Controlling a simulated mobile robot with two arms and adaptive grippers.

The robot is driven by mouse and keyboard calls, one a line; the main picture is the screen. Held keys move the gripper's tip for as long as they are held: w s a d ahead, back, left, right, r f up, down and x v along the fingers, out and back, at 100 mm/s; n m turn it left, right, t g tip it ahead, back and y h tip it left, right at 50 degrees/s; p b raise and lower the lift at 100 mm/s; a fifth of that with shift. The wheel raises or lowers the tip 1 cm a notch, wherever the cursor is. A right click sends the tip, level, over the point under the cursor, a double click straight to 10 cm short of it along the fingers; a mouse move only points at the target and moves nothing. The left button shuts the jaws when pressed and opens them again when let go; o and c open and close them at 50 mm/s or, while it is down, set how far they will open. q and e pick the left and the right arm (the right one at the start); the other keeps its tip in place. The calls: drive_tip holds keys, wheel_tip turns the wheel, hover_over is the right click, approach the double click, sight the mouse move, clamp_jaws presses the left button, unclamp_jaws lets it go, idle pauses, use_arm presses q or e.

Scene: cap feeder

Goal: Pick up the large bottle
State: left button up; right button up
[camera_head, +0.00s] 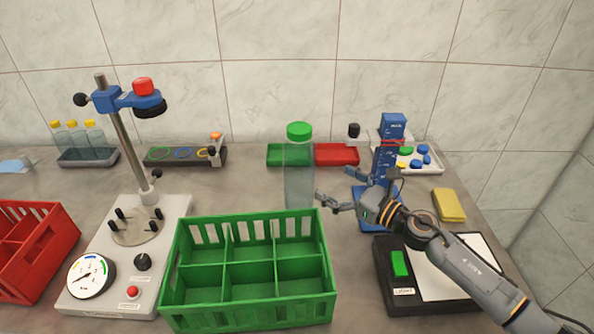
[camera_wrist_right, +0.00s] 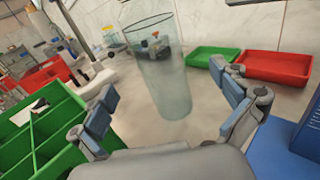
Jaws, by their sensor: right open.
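The large bottle (camera_head: 299,178) is a tall clear bottle with a green cap (camera_head: 299,130). It stands upright on the table behind the right end of the green crate. My right gripper (camera_head: 340,188) is open, just right of the bottle, with its fingers pointing toward it. In the right wrist view the bottle's clear body (camera_wrist_right: 160,75) is ahead of and between the open fingers (camera_wrist_right: 172,108), with nothing held. The cap is outside the wrist view. My left gripper is not in view.
A green divided crate (camera_head: 250,317) is in front of the bottle. A blue stand (camera_head: 392,130) is close behind my right gripper. Green (camera_head: 287,162) and red (camera_head: 337,163) trays lie behind. A press machine (camera_head: 85,245) stands left, a black device (camera_head: 390,275) right.

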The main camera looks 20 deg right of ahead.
sight(313, 170)
drive_tip(key=p+x, duration=0.1)
drive_tip(key=x, duration=0.4)
drive_tip(key=shift+w+a, duration=0.15)
drive_tip(key=shift+w, duration=0.05)
drive_tip(key=x, duration=0.1)
drive_tip(key=p+x, duration=0.1)
drive_tip(key=x, duration=0.2)
drive_tip(key=shift+w+a+r+p, duration=0.1)
drive_tip(key=shift+a+r+p, duration=0.25)
drive_tip(key=shift+a, duration=0.15)
drive_tip(key=shift+w+a+f, duration=0.1)
drive_tip(key=shift+w+a, duration=0.1)
drive_tip(key=shift+w, duration=0.15)
drive_tip(key=shift+d, duration=0.1)
drive_tip(key=c, duration=1.8)
drive_tip(key=shift+r, duration=0.25)
